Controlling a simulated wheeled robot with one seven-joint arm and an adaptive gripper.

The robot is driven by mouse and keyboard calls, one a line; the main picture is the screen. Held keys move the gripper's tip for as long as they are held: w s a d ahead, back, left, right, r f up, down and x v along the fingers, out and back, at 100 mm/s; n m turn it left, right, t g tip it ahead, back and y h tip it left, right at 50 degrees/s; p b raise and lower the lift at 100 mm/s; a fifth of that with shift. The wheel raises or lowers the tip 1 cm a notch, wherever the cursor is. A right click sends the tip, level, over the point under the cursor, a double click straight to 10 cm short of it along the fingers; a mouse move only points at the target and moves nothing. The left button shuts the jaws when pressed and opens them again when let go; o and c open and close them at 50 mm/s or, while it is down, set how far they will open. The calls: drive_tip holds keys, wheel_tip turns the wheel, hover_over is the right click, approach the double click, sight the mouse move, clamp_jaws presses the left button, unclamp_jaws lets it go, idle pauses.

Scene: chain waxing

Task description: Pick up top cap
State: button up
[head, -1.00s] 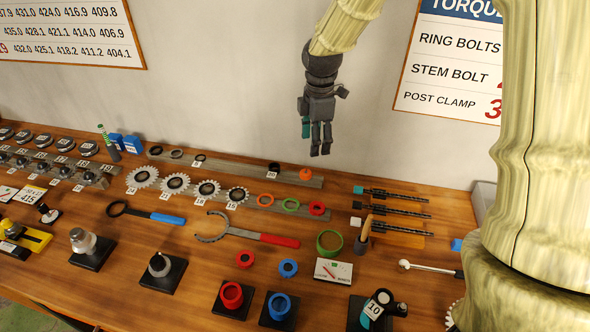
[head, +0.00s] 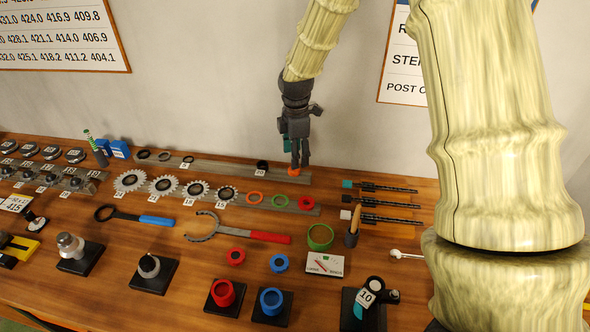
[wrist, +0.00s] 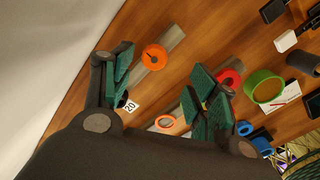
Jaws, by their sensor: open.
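The top cap appears to be the small orange round piece (head: 293,172) at the right end of the back grey rail (head: 225,170). In the wrist view the orange cap (wrist: 154,57) shows a dark mark in its middle and sits on the rail's end, ahead of the space between the fingers. My gripper (head: 299,160) points down just above the cap in the head view, its fingertips overlapping the cap there. In the wrist view my gripper (wrist: 162,90) has its green-padded fingers wide apart with nothing between them. Contact with the cap cannot be told.
A black ring (head: 262,165) with a "20" tag (wrist: 131,106) lies on the same rail, left of the cap. Orange, green and red rings lie on the front rail (head: 230,201). Black tools (head: 388,203) lie to the right. The wall stands close behind.

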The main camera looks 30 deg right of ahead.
drive_tip(key=shift+w+f+p, duration=0.35)
drive_tip(key=shift+w+f, duration=0.25)
drive_tip(key=shift+f, duration=0.15)
drive_tip(key=shift+s+f+p, duration=0.35)
drive_tip(key=shift+f+p, duration=0.15)
drive_tip(key=shift+p, duration=0.05)
drive_tip(key=f, duration=0.2)
drive_tip(key=shift+w+a+f+p, duration=0.1)
drive_tip(key=shift+w+f+p, duration=0.2)
drive_tip(key=shift+p, duration=0.1)
drive_tip(key=shift+s+f, duration=0.1)
drive_tip(key=shift+f, duration=0.15)
drive_tip(key=shift+s, duration=0.1)
drive_tip(key=c, duration=0.9)
